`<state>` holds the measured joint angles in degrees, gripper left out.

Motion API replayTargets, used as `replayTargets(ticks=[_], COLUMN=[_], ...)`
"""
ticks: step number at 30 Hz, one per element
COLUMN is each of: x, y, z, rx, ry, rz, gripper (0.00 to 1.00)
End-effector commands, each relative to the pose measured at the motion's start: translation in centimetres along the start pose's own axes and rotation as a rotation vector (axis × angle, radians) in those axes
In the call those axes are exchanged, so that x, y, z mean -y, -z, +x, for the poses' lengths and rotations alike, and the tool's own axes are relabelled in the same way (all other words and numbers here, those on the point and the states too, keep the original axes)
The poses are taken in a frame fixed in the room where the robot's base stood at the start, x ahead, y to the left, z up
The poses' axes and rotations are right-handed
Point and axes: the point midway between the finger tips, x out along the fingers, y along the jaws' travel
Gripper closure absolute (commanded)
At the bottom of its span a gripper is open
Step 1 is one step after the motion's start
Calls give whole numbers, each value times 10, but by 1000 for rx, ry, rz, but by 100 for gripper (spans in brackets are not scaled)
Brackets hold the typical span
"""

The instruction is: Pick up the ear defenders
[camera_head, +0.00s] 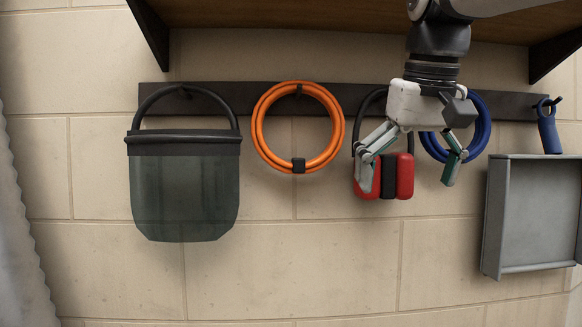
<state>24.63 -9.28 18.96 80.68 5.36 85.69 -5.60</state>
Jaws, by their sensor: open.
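The ear defenders (404,176) hang from a dark rail on the wall. They have red and black cups and a black headband, which is partly hidden behind my gripper. My gripper (411,181) points down in front of them, its two fingers spread apart. The left finger overlaps the left red cup in the picture; the right finger is to the right of the right cup. The jaws are open, and I cannot tell whether a finger touches a cup.
The rail (350,98) also bears a dark green bag (185,195), an orange coil (261,122), a blue coil (484,125) partly behind my gripper, and a blue item (548,130). A grey tray (530,212) is at right. A wooden shelf (300,14) is above.

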Motion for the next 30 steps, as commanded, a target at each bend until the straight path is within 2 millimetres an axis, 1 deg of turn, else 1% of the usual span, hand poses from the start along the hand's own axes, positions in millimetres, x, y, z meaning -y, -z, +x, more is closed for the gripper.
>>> replayTargets(ticks=[8, 15, 18, 22, 29, 30], x=[0, 0, 0, 0, 0, 0], y=[16, 46, 55, 52, 53, 52], z=[7, 19, 23, 32, 34, 34], rx=[2, 1, 0, 1, 0, 0], ry=[2, 3, 2, 0, 0, 0], rz=[0, 0, -1, 1, 1, 1], gripper=[0, 0, 0, 0, 0, 7])
